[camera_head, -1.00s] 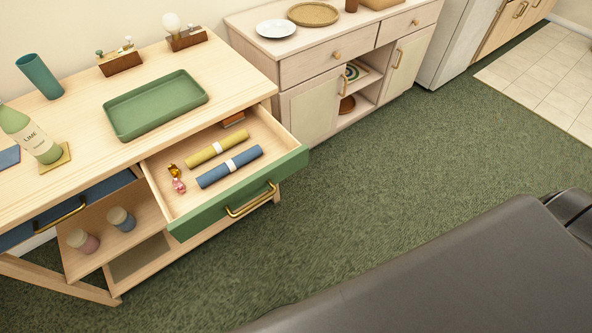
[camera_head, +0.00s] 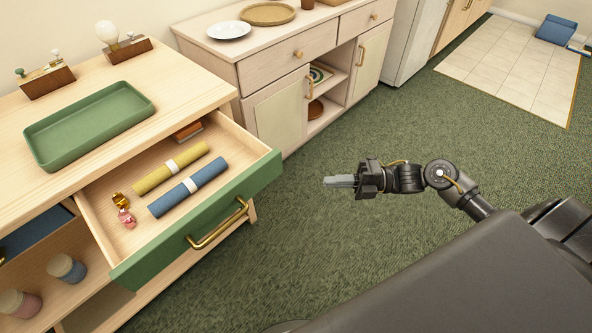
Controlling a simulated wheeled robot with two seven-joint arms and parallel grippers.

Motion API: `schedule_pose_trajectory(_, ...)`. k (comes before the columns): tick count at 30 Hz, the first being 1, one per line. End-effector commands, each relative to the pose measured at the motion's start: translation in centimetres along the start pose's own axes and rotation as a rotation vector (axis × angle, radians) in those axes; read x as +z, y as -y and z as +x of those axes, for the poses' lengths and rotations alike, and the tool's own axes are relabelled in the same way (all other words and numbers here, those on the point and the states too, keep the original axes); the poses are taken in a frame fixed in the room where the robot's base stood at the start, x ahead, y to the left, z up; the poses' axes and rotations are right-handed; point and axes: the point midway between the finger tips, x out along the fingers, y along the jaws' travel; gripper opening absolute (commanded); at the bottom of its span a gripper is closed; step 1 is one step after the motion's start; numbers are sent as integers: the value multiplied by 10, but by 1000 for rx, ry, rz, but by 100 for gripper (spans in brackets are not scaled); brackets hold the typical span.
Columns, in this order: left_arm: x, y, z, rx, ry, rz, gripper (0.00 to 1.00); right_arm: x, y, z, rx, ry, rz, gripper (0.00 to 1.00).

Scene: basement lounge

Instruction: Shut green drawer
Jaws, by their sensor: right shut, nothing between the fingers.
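The green-fronted drawer (camera_head: 165,247) is pulled well out of the wooden table (camera_head: 190,92) on the left. Its brass bar handle (camera_head: 217,224) faces the open floor. Inside lie a yellow roll (camera_head: 170,168) and a blue roll (camera_head: 188,187), each with a white band, two wrapped sweets (camera_head: 123,210) and an orange-brown item (camera_head: 188,131) at the back. My right gripper (camera_head: 328,181) is shut and empty, above the carpet to the right of the drawer front and apart from it. It points left. My left gripper is not in view.
A green tray (camera_head: 90,120) and two wooden blocks with small items stand on the tabletop. A blue drawer and a shelf with jars (camera_head: 68,268) are below left. A pale cabinet (camera_head: 275,115) stands behind. Green carpet (camera_head: 330,240) before the drawer is clear.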

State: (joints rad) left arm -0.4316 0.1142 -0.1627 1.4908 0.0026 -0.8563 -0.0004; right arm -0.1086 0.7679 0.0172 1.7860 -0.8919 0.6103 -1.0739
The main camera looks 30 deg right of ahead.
Motion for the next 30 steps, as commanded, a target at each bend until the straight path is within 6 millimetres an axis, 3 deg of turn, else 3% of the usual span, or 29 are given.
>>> schedule_pose_trajectory(5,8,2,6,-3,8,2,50,0,-2,19,4,5,1,0)
schedule_pose_trajectory(17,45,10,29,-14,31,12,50,1,-2,102,4,1,4,0)
schedule_pose_trajectory(24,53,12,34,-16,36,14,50,24,0,122,0,3,4,0)
schedule_pose_trajectory(30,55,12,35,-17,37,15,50,29,1,127,0,2,3,0)
